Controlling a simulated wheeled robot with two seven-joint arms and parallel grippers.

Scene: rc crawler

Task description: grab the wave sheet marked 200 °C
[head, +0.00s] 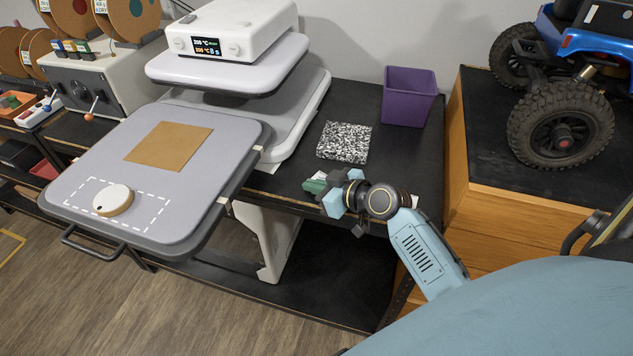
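No sheet with a readable 200 °C mark shows. A green piece (315,186) lies on the black bench at the tip of my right gripper (334,191), mostly hidden by it; I cannot tell what it is or whether they touch. My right gripper is low over the bench's front edge, and its finger gap is too small to read. A black-and-white speckled square (343,142) lies flat behind it. A plain tan sheet (168,146) lies on the heat press's grey pulled-out platen (105,165). My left gripper is not in view.
The white heat press (232,32) with a lit display stands left of my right gripper. A purple bin (408,95) stands at the back. A blue crawler (565,120) sits on the wooden cabinet (510,205) at right.

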